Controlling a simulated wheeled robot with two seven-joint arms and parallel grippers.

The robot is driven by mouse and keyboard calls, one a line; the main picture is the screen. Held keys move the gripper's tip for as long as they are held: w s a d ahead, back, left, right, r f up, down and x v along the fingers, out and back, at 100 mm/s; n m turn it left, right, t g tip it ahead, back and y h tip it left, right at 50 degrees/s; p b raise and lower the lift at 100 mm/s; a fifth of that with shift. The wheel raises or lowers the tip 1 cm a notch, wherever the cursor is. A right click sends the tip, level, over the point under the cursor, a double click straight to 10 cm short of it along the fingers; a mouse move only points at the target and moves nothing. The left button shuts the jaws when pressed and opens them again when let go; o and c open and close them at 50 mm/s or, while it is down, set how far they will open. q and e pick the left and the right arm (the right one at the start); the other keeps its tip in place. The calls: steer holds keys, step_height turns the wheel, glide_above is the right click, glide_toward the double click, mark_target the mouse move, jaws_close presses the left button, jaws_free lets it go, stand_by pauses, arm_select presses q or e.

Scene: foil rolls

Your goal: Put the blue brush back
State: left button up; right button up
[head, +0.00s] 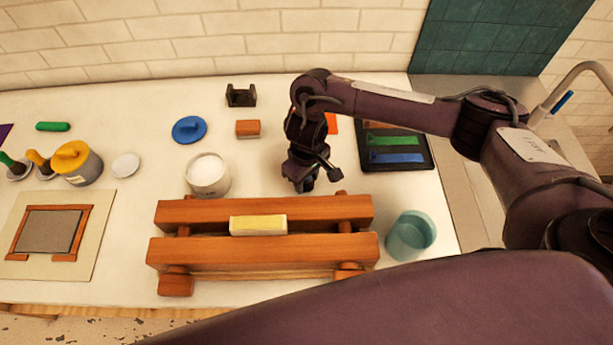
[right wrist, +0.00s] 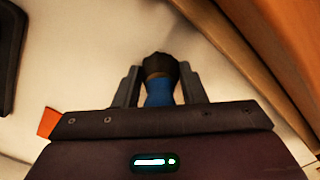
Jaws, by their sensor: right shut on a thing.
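My right gripper (head: 304,184) is above the white tabletop, just behind the wooden press. In the right wrist view its two fingers (right wrist: 159,86) are shut on the blue brush (right wrist: 159,93). The brush shows a blue handle part and a dark end; the rest is hidden by the gripper body. In the head view the brush is mostly hidden by the gripper. A small white dish (head: 126,166) is empty. My left gripper is not in view.
The wooden press (head: 205,248) holds a pale yellow block (head: 258,225). Around it are an open white jar (head: 208,172), a blue lid (head: 189,129), a yellow-lidded jar (head: 82,168), a teal cup (head: 411,236) and a dark tray (head: 424,148). The table between dish and jar is clear.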

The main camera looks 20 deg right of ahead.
steer(key=shift+f, duration=0.5)
stand_by(0.4)
steer(key=o, duration=1.5)
steer(key=shift+o, duration=0.2)
steer(key=shift+r, duration=0.1)
step_height(320, 180, up, 5)
steer(key=p, duration=0.5)
steer(key=shift+f, duration=0.2)
steer(key=shift+r+p, duration=0.8)
steer(key=shift+r, duration=1.35)
